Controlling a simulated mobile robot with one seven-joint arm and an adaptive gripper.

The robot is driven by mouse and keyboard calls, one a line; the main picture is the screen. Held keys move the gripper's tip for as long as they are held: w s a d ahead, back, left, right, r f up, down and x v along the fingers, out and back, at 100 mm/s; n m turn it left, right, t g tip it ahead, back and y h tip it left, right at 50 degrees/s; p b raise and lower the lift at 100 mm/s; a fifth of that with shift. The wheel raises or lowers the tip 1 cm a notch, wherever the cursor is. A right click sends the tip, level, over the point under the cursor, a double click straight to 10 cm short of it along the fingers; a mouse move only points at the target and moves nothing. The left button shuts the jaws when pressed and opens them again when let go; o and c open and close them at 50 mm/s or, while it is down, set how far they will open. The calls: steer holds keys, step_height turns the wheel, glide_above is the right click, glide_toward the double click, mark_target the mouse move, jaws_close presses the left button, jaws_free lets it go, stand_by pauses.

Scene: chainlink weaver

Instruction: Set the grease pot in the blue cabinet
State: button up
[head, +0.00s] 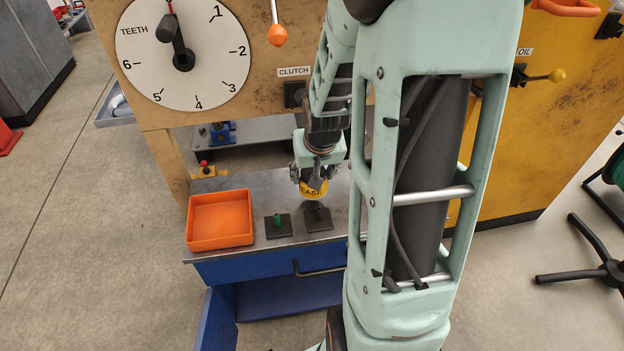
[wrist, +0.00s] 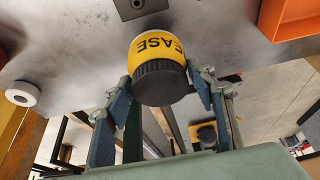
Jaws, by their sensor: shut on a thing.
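The grease pot is a yellow tub (head: 314,192) with a dark ribbed lid, seen at the steel bench top in the head view. In the wrist view the pot (wrist: 143,45) shows part of its label, "EASE". My gripper (head: 312,181) is shut on it; in the wrist view the two fingers (wrist: 166,88) flank the dark lid. I cannot tell whether the pot's base touches the bench. The blue cabinet (head: 290,300) is under the bench top, with an open space below a drawer front. A blue door (head: 216,322) stands swung open at its left.
An orange tray (head: 220,243) sits at the bench's left. Two dark square plates lie right of it: one with a green peg (head: 278,222), one with a dark peg (head: 318,214). A drawer handle (head: 318,270) juts from the front. A white ring (wrist: 22,93) shows in the wrist view.

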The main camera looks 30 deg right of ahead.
steer(key=shift+f+b, duration=0.8)
steer(key=shift+f, duration=0.65)
steer(key=shift+f, duration=0.2)
steer(key=o, duration=1.5)
